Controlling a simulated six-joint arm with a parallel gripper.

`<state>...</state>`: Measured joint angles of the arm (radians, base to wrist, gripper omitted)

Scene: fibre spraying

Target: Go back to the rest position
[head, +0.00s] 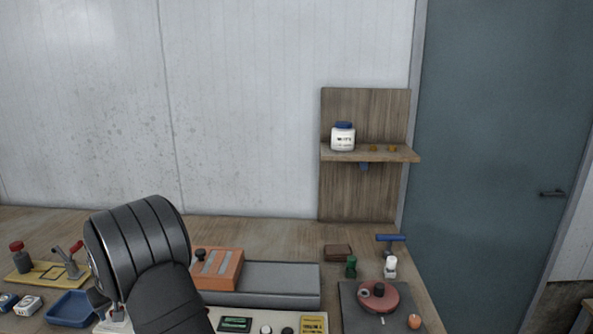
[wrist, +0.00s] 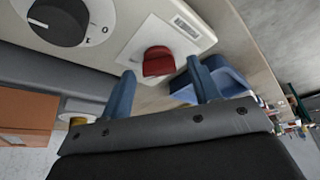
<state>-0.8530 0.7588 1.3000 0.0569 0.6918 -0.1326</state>
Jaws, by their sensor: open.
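My gripper (wrist: 162,82) is open, its two blue fingers spread apart with nothing between them in the wrist view. A red switch or knob (wrist: 158,62) on a white panel (wrist: 125,28) lies just beyond the fingertips. I cannot tell how far the tips are from it. A black dial (wrist: 58,20) sits on the same panel. In the head view my dark arm stands over the bench at left of centre, and it hides most of the gripper and part of the panel.
A blue tray (head: 70,309) is left of my arm. An orange-topped grey machine (head: 265,284) stands right of it. A red round device (head: 379,298) is at the bench's right. A shelf (head: 370,153) holds a white jar (head: 343,138). The space above the bench is clear.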

